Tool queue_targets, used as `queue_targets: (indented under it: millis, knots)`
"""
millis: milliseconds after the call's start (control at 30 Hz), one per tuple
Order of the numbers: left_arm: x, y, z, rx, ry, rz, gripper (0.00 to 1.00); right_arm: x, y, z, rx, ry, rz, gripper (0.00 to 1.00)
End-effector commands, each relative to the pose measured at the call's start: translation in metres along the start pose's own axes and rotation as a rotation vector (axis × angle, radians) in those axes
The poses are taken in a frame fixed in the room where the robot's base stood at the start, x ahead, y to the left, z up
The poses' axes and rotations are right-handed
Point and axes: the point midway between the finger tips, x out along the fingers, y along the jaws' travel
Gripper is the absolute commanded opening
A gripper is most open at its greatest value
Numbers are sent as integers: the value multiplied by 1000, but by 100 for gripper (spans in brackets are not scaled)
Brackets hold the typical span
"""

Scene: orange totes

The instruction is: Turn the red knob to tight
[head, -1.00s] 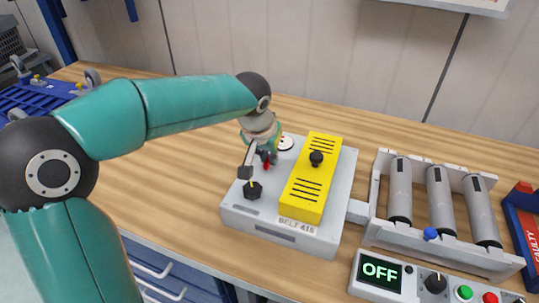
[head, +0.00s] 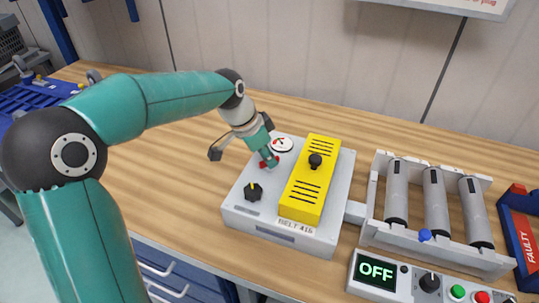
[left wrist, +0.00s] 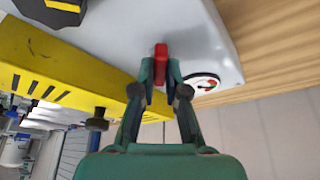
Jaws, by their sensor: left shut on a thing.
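The red knob (left wrist: 161,56) sits on the grey top of the belt unit (head: 253,222). In the left wrist view it stands between the two fingertips. My left gripper (left wrist: 161,72) is shut on the red knob. In the head view my left gripper (head: 266,160) reaches down to the unit's top, and the red knob shows only as a sliver there. A round gauge (left wrist: 202,83) with a coloured dial lies beside the knob; it also shows in the head view (head: 282,144). I cannot read its needle exactly. My right gripper is not in view.
A yellow cover (head: 308,190) with a black knob (head: 315,160) stands right of the gripper. A black knob (head: 253,191) with a yellow mark is in front.

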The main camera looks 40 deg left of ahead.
Motion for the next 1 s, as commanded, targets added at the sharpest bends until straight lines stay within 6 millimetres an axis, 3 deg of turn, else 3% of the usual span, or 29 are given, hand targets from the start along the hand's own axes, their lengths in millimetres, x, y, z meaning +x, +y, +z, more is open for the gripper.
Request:
queue_targets:
  millis: [600,1000]
  knots:
    - [-2,-5,-2,531,2,214,0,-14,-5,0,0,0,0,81]
    - [-2,-6,-3,746,0,298,0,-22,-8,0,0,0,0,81]
